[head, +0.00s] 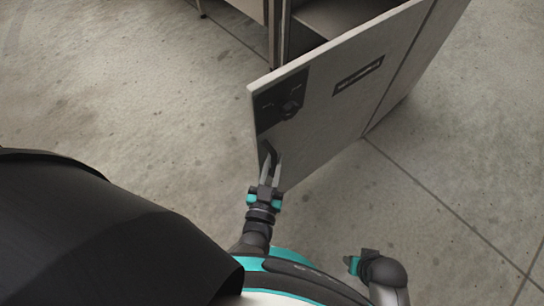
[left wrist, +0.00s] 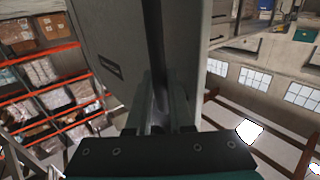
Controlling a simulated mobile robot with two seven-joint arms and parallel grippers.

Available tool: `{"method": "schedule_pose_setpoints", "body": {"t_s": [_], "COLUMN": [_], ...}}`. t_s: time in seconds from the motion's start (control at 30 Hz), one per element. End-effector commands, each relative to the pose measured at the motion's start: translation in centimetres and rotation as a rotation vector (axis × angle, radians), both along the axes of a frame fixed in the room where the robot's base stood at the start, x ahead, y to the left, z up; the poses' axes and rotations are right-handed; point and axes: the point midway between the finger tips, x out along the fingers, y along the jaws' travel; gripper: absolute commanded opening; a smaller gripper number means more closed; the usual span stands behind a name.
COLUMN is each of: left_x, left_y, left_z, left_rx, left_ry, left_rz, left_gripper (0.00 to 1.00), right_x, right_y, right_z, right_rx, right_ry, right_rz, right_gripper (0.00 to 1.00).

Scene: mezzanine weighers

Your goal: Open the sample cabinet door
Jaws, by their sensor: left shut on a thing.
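The sample cabinet door (head: 335,110) is a pale grey panel. It stands swung out from the cabinet (head: 278,30), and part of the opening behind it shows at the top. The door carries a dark latch plate (head: 281,98) and a dark label. In the left wrist view the fingers (left wrist: 158,115) close around a dark upright bar (left wrist: 155,45) beside the door face (left wrist: 105,35). My right gripper (head: 358,262) is low in the head view, away from the door; its jaws are unclear.
Bare concrete floor (head: 130,100) lies clear left of the door, and more floor shows at right. A large dark rounded shape fills the lower left of the head view. Shelving with orange beams (left wrist: 50,105) and windows (left wrist: 255,79) stand far off in the left wrist view.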

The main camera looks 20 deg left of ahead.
Motion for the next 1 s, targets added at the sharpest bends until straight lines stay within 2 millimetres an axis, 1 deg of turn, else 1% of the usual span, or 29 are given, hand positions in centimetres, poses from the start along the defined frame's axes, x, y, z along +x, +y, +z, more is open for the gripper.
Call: {"method": "schedule_pose_setpoints", "body": {"t_s": [0.03, 0.37, 0.4, 0.63, 1.0], "left_x": [0.17, 0.19, 0.19, 0.10, 0.05], "left_y": [-0.36, -0.38, -0.37, -0.21, 0.01], "left_z": [0.07, 0.09, 0.10, 0.07, 0.02], "left_rx": [-0.002, -0.002, -0.002, -0.001, 0.000], "left_ry": [0.000, -0.001, -0.001, -0.001, 0.000], "left_rz": [-0.008, -0.008, -0.008, -0.004, -0.002], "left_gripper": [0.00, 0.00, 0.23, 0.49, 0.50], "right_x": [-0.01, 0.00, 0.01, 0.13, 0.25], "right_y": [0.05, 0.15, 0.15, 0.16, 0.14], "right_z": [-0.05, -0.03, -0.02, 0.08, 0.18], "right_rx": [0.001, 0.002, 0.002, 0.002, 0.002], "right_ry": [0.001, 0.001, 0.001, -0.001, -0.004], "right_rz": [0.000, 0.000, 0.000, 0.000, 0.000], "right_gripper": [0.50, 0.50, 0.50, 0.50, 0.50]}}
